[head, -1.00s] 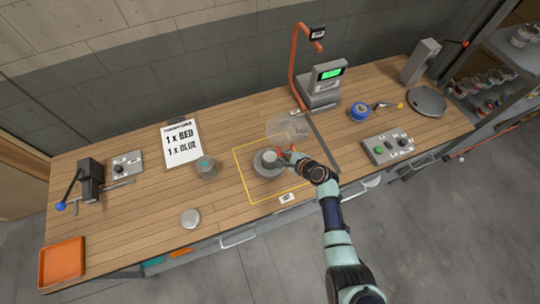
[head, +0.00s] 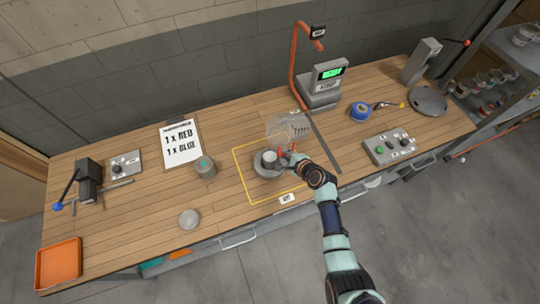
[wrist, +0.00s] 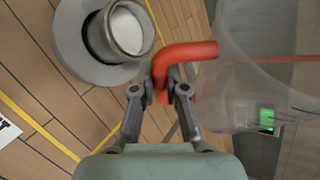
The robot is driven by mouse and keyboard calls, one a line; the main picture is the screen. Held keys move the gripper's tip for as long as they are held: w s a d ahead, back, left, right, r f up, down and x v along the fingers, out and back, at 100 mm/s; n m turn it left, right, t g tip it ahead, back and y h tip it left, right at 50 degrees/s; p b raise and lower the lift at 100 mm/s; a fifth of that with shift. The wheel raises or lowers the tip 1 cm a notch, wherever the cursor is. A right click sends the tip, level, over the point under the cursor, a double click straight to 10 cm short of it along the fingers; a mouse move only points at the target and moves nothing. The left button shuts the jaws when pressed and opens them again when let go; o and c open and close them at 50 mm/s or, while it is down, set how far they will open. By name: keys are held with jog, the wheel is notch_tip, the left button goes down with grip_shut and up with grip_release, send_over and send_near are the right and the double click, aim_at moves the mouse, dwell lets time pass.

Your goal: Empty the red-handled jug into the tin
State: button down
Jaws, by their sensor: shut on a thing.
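The clear jug (head: 289,125) with the red handle is in my gripper (head: 291,153), above the bench and behind the tin. In the wrist view my gripper (wrist: 161,90) is shut on the red handle, and the see-through jug body (wrist: 255,80) extends to the right. The jug looks empty or nearly so, but its contents and exact tilt are hard to tell. The grey metal tin (head: 269,161) stands upright and open on a round grey plate inside a yellow outline. In the wrist view the tin (wrist: 98,38) holds something white.
A scale-like unit with a green display (head: 328,80) stands behind, beside an orange bent pipe (head: 296,62). A lidded-looking cup (head: 205,167) and a round disc (head: 189,219) lie left. A button box (head: 389,147) is right.

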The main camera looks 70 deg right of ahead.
jog(key=shift+s+d+r+n+h, duration=0.15)
jog(key=shift+d+r+n+h, duration=0.15)
jog(key=shift+h, duration=0.2)
dwell(0.4)
jog(key=shift+s+d+f+n+h+b, duration=0.1)
jog(key=shift+d+f+n+h+b, duration=0.15)
jog(key=shift+f+n+h+b, duration=0.5)
jog(key=shift+s+d+f+n+g+h+b, duration=0.1)
jog(key=shift+d+f+n+g+h+b, duration=0.1)
jog(key=shift+f+b, duration=0.55)
jog(key=shift+s+d+f+n+g+h+b, duration=0.1)
jog(key=shift+f+g+h+b, duration=0.1)
jog(key=shift+b, duration=0.9)
